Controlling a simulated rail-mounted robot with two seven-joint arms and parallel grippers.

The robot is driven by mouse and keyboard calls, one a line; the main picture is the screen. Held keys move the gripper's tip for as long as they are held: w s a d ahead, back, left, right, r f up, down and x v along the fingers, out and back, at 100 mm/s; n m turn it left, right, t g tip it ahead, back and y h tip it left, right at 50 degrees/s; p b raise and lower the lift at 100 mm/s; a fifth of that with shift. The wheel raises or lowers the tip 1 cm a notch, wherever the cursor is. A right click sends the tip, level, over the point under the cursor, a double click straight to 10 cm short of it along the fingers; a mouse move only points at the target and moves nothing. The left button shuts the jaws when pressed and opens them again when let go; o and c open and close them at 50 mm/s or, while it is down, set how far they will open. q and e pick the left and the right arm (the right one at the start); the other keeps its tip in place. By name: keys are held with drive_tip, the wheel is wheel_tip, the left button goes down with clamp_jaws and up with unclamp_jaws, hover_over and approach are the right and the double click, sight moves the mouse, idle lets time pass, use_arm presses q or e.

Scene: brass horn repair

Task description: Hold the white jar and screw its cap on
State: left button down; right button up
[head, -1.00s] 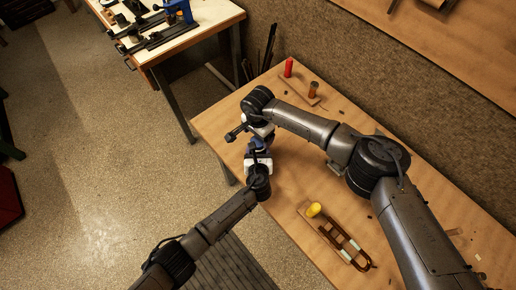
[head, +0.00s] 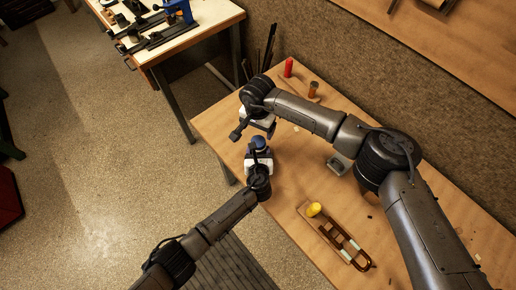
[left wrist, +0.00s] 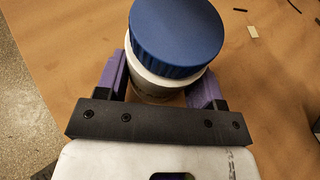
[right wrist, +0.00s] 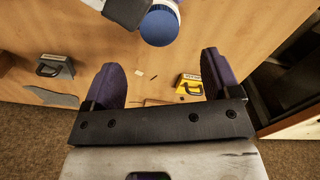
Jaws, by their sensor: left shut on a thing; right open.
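The white jar (left wrist: 160,90) stands upright on the bench, with its ribbed blue cap (left wrist: 177,35) sitting on top. The cap looks level in the left wrist view; I cannot tell how tightly it is on. In the head view the blue cap (head: 258,142) shows just beyond my left gripper (head: 258,156). The left gripper's purple fingers (left wrist: 160,85) are shut on the jar's sides, below the cap. My right gripper (right wrist: 160,75) is open and empty, above the bench and apart from the jar. The cap (right wrist: 159,27) shows beyond its fingers in the right wrist view.
A yellow-ended tool (head: 315,209) lies on a wooden tray at the bench's front. A red cylinder (head: 288,67) and a brown one (head: 313,88) stand at the back. A yellow block (right wrist: 190,85) and a grey block (right wrist: 55,66) show in the right wrist view.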

sight(258, 141)
drive_tip(key=shift+f, duration=4.05)
drive_tip(key=c, duration=0.9)
drive_tip(key=m, duration=0.3)
drive_tip(key=shift+c, duration=0.2)
drive_tip(key=o, duration=0.8)
drive_tip(key=shift+o, duration=1.1)
drive_tip(key=shift+d, duration=0.1)
